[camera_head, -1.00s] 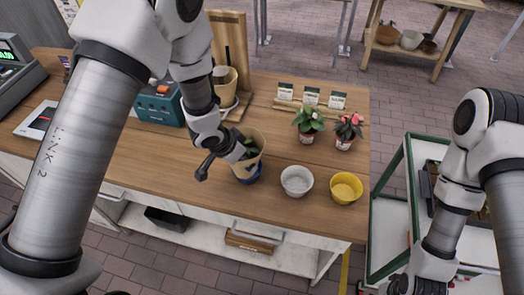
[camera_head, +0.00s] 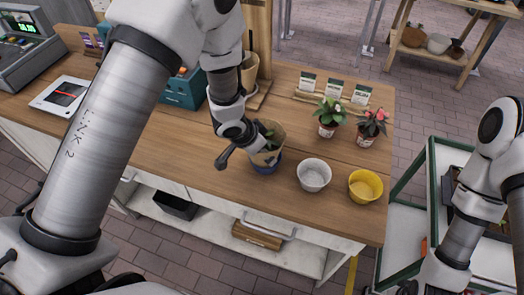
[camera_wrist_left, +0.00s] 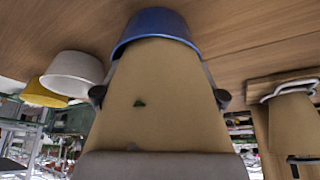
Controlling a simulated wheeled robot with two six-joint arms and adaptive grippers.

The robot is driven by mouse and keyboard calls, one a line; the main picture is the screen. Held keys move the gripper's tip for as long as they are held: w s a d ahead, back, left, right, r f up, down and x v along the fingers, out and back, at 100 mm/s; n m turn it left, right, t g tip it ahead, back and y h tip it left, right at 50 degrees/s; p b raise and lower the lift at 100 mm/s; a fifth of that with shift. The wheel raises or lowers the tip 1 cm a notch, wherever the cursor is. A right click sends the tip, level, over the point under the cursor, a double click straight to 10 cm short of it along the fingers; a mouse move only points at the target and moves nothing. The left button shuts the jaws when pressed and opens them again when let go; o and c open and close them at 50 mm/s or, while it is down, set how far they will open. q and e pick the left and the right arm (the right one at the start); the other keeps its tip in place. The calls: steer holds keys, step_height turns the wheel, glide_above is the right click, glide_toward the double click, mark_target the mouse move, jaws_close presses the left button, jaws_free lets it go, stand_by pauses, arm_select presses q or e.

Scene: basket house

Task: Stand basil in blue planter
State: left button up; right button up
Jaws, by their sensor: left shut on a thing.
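The basil (camera_head: 268,133) shows as green leaves at the top of a brown paper sleeve (camera_head: 265,157). My left gripper (camera_wrist_left: 160,96) is shut on the sleeve, with one finger on each side of it. The blue planter (camera_head: 266,167) stands on the counter right under the sleeve. In the left wrist view the planter (camera_wrist_left: 155,20) shows behind the sleeve's lower end, which seems to sit in its mouth. How deep it sits is hidden. My right arm shows at the right of the head view, but its gripper is out of view.
A white pot (camera_head: 314,176) and a yellow pot (camera_head: 365,186) stand to the right of the planter. Two potted plants (camera_head: 328,116) (camera_head: 372,123) and seed cards (camera_head: 334,87) are behind them. A teal box (camera_head: 184,90) stands at the left. The counter's front is clear.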

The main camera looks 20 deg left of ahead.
arm_select(q)
steer(key=o, duration=1.4)
steer(key=shift+s+a+f, duration=0.1)
steer(key=shift+s+f, duration=0.4)
steer(key=shift+f, duration=0.1)
steer(key=shift+o, duration=0.6)
steer(key=shift+w+a+f, duration=0.15)
steer(key=shift+w, duration=0.25)
arm_select(e)
steer(key=shift+w+a+f, duration=0.1)
steer(key=shift+w+f, duration=0.05)
steer(key=shift+w, duration=0.1)
arm_select(q)
steer(key=shift+s+r, duration=0.1)
steer(key=shift+r, duration=0.15)
arm_select(e)
steer(key=shift+s, duration=0.1)
